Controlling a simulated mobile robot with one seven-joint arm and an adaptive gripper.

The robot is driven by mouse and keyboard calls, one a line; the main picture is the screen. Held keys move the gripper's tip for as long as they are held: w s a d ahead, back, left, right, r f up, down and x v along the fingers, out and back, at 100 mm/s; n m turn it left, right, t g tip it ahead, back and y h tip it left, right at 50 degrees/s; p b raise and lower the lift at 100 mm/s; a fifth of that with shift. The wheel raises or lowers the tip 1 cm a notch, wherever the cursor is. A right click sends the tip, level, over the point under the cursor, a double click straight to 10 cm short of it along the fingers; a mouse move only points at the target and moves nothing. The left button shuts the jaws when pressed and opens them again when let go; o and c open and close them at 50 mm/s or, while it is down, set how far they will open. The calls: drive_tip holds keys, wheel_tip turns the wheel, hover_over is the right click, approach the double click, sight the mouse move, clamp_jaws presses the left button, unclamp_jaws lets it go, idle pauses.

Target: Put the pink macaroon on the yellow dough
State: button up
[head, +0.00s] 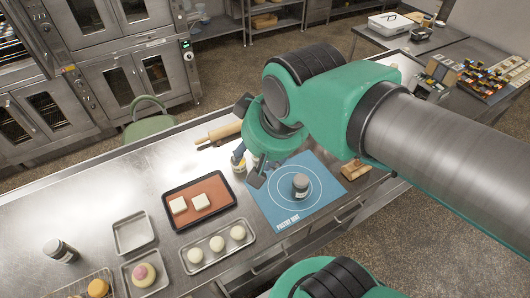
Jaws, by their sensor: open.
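A pink macaroon (141,270) sits on top of a pale yellow round of dough (149,279) in a small square metal tray (131,290) at the front left of the steel table. The macaroon appears to rest on the dough and hides its middle. My gripper (248,168) is above the back of the table, right of and behind that tray and well apart from it. It is open, and I see nothing held between its fingers. A small jar (239,165) shows right by the fingers; I cannot tell whether they touch.
A tray with white squares (167,193), a tray of pale dough balls (191,268) and an empty square tray (117,233) stand on the table. A grey jar (301,187) stands on the blue pastry mat (268,211). A dark-lidded jar (60,251) stands left; a rolling pin (222,132) lies behind.

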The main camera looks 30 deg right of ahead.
drive_tip(key=shift+s+d+r+n, duration=0.15)
drive_tip(key=shift+s+d+n, duration=0.15)
drive_tip(key=shift+s+d, duration=0.55)
drive_tip(key=shift+a, duration=0.1)
wheel_tip(320, 180, down, 13)
drive_tip(key=b, duration=1.3)
